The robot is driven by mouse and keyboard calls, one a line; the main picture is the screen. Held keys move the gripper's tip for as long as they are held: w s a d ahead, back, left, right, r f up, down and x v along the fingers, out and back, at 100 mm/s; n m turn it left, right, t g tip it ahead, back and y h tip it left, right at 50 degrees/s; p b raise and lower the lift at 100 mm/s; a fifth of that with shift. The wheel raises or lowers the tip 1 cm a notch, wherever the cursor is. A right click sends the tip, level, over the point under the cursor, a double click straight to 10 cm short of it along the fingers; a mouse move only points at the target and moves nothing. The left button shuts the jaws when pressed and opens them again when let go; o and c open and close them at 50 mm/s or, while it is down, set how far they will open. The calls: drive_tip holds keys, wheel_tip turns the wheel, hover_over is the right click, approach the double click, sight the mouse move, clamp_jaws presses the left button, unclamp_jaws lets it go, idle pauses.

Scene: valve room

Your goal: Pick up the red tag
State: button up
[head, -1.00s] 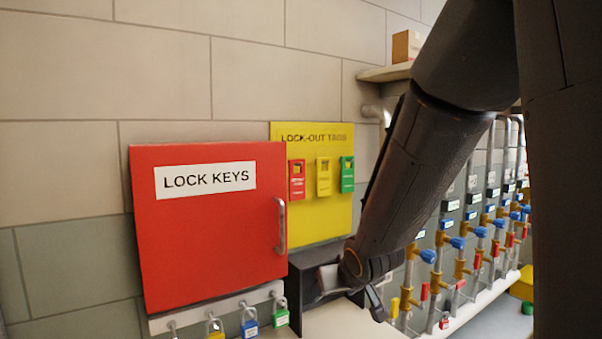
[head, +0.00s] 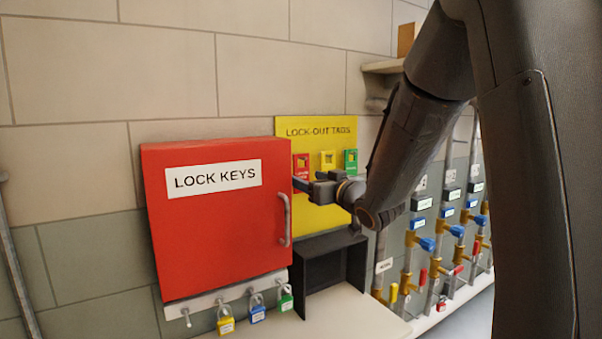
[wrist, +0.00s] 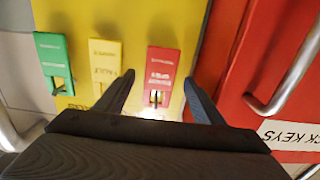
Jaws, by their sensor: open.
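The red tag (head: 301,162) hangs on the yellow lock-out tags board (head: 318,218), leftmost of three tags in the head view. In the wrist view the red tag (wrist: 161,70) shows whole, lying ahead between the two open fingers. My gripper (wrist: 157,85) is open and empty, with one finger on each side of the tag in the picture. I cannot tell whether the fingers touch it or how far off they are. In the head view my gripper (head: 302,184) is at the board, just below the red tag, whose lower part is partly covered.
A yellow tag (wrist: 105,65) and a green tag (wrist: 55,62) hang beside the red one. The red lock keys cabinet (head: 215,228), with its handle (head: 286,222), stands close beside the gripper. A dark open box (head: 333,262) sits below the board. Padlocks (head: 257,309) hang below the cabinet.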

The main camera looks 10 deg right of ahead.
sight(302, 169)
drive_tip(key=shift+p+x, duration=0.6)
drive_tip(key=shift+x, duration=1.35)
drive_tip(key=c, duration=1.1)
drive_tip(key=shift+r, duration=0.15)
drive_tip(key=shift+r+p, duration=0.65)
drive_tip(key=shift+r, duration=0.2)
drive_tip(key=p+v, duration=0.4)
drive_tip(key=v, duration=1.4)
